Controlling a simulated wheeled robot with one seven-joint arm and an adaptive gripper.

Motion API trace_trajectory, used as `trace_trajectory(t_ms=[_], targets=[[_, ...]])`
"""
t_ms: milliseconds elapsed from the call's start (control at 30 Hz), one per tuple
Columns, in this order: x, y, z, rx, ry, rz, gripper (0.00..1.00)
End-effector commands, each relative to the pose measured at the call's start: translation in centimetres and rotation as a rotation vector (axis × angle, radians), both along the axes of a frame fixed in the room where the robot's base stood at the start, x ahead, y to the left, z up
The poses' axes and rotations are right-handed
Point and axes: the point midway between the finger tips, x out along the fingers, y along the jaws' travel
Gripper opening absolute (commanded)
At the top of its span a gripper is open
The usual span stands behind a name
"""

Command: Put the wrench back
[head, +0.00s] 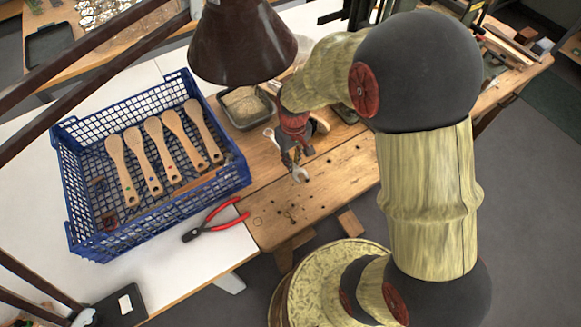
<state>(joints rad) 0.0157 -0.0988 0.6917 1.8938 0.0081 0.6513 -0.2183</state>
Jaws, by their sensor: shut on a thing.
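The wrench (299,173) is a small metal tool whose open jaw end shows below my gripper, over the wooden workbench. My gripper (294,152) is dark and red, points down and is shut on the wrench. Its fingers hide the upper part of the wrench. I cannot tell whether the wrench touches the bench top.
A dark tray (245,122) of bristle material stands behind my gripper. A brown lamp shade (240,45) hangs above.

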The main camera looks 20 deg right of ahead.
Motion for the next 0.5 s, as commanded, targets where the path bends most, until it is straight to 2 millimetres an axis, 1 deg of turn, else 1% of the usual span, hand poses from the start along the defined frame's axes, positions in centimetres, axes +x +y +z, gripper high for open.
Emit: trace_trajectory(t_ms=[100, 300, 500], targets=[[0.5, 0.5, -1.0, 0.000, 0.000, 0.001, 0.00], [0.5, 0.5, -3.8, 0.000, 0.002, 0.000, 0.00], [0.6, 0.5, -3.8, 0.000, -0.001, 0.000, 0.00]])
